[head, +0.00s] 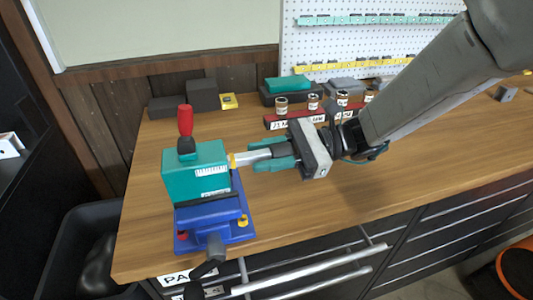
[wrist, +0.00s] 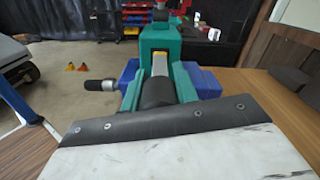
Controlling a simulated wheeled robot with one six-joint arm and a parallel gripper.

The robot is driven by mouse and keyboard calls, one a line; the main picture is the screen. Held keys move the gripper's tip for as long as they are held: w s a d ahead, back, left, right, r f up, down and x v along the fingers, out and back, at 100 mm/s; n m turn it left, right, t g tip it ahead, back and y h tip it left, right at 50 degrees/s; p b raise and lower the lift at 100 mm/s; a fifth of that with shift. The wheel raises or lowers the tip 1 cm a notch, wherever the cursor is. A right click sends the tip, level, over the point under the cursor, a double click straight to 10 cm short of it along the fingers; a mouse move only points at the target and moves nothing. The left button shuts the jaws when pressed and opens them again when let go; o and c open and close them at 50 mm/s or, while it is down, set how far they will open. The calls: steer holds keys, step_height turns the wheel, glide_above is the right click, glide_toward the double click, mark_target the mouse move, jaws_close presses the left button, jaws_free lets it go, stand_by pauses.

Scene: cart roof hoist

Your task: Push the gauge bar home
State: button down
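The gauge bar (head: 255,156) is a grey bar with a yellow band near its far end. It lies roughly level, its yellow end at the right side of the teal block (head: 196,174). How deep the bar sits in the block is hidden. My gripper (head: 270,155) has its teal fingers along both sides of the bar and appears shut on it. In the wrist view, the bar (wrist: 160,67) runs straight ahead between the fingers to the teal block (wrist: 160,38). The block sits in a blue vise (head: 209,213). A red-handled lever (head: 186,122) stands upright on the block.
The wooden bench (head: 315,215) is clear in front of and right of my gripper. Behind it stands a red rack (head: 294,120) with several labelled cylinders. Dark blocks (head: 202,95) and a teal-topped box (head: 287,87) stand at the back. The vise handle (head: 212,255) projects over the front edge.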

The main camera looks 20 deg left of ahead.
steer(key=shift+x, duration=1.45)
steer(key=c, duration=1.1)
jaws_free()
steer(key=shift+o, duration=0.2)
steer(key=v, duration=0.8)
